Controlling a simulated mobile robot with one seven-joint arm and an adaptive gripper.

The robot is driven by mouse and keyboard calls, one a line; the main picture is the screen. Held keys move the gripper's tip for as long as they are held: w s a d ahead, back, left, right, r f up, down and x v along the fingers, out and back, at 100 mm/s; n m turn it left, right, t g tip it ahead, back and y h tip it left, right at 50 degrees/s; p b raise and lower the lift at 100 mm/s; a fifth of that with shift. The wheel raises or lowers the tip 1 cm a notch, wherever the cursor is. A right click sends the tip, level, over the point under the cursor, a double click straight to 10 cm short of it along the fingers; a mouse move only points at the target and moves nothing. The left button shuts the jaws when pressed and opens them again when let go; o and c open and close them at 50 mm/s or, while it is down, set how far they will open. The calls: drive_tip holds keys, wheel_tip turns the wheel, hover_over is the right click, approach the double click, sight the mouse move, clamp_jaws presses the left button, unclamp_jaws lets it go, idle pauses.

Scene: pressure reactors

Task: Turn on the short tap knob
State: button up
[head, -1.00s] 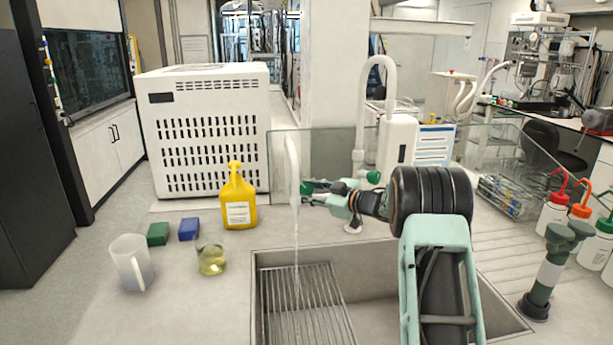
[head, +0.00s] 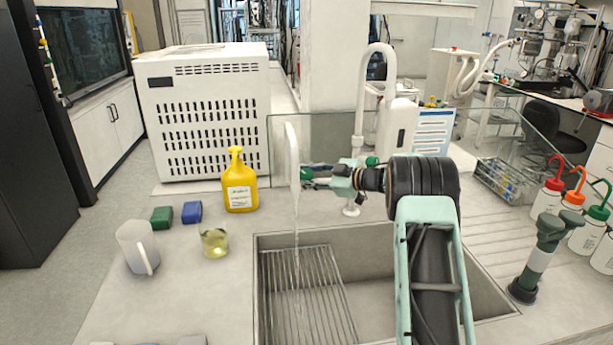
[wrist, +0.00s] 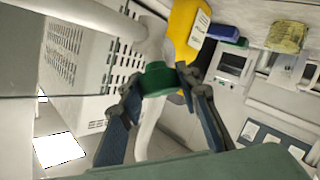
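A white tap (head: 358,120) with a tall curved spout stands behind the sink. A shorter white spout (head: 291,160) stands at its left, with a thin water stream (head: 297,225) running down from it into the sink. A green knob (head: 306,173) sits beside this spout, and another green knob (head: 372,161) shows further right. My gripper (head: 318,175) reaches leftward to the left knob. In the wrist view, the knob (wrist: 156,78) lies between the fingertips of my gripper (wrist: 157,85), which appear to touch its sides. The exact contact is partly hidden.
The sink (head: 375,300) has a drain rack (head: 305,290) inside. A yellow bottle (head: 240,182), a beaker (head: 214,241), a jug (head: 138,246) and two small blocks are left of it. A glass screen (head: 340,135) stands behind. Wash bottles (head: 548,198) stand right.

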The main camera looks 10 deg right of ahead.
drive_tip(key=o, duration=0.5)
drive_tip(key=v, duration=1.2)
